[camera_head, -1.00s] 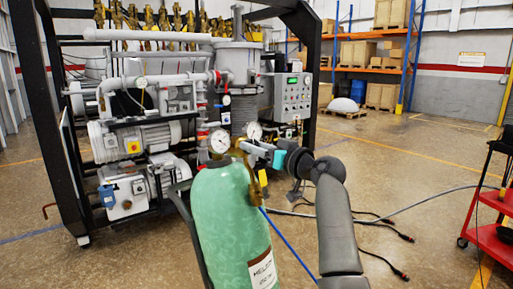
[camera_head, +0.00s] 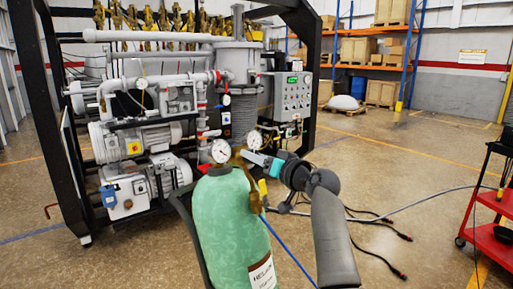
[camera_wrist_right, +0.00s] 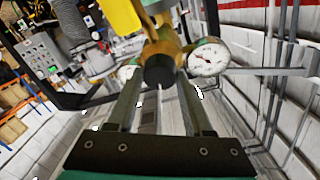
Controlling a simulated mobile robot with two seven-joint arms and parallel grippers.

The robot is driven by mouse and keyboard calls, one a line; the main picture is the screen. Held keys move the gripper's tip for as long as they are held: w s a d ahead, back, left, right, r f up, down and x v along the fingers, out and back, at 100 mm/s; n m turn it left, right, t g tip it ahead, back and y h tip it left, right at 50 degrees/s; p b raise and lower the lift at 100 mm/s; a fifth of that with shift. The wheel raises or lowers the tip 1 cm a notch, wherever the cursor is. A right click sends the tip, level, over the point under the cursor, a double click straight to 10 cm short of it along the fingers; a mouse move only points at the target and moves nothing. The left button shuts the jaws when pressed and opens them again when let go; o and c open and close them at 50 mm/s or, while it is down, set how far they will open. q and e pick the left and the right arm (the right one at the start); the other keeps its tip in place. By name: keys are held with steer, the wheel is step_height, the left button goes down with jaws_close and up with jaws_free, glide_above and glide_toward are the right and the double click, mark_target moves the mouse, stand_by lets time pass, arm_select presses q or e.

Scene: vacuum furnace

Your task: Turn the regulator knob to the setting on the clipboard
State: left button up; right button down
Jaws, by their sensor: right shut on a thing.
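The green helium cylinder (camera_head: 222,215) stands in front of me with a brass regulator (camera_head: 254,190) at its top. Two white round gauges sit on the regulator, a left one (camera_head: 221,151) and a right one (camera_head: 253,139). My right gripper (camera_head: 246,155) reaches in from the right at the regulator. In the right wrist view, its two fingers (camera_wrist_right: 160,88) are closed about the dark round regulator knob (camera_wrist_right: 159,68). One gauge (camera_wrist_right: 208,58) shows beside the knob, too small to read surely. The knob's setting cannot be read. I see no clipboard and no left gripper.
The vacuum furnace rig (camera_head: 140,140) in its black frame stands behind the cylinder. A control box (camera_head: 292,95) is on its right. A red cart (camera_head: 490,240) is at the right edge. Cables and a blue hose (camera_head: 290,254) run over the floor.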

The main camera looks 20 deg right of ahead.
steer(key=shift+r+m+g+h+p, duration=0.1)
steer(key=shift+m+g+h+p, duration=0.25)
steer(key=shift+m+p, duration=1.55)
steer(key=shift+f+m+g+h+p, duration=0.1)
steer(key=shift+m+g+h+p, duration=0.25)
steer(key=shift+m+p, duration=1.45)
steer(key=shift+r+m+g+h+p, duration=0.15)
steer(key=shift+m+h+p, duration=0.35)
steer(key=shift+m+p, duration=1.4)
steer(key=shift+m, duration=0.4)
steer(key=shift+c, duration=1.5)
jaws_free()
steer(key=b+v, duration=0.2)
steer(key=v, duration=1.3)
steer(key=shift+r, duration=0.15)
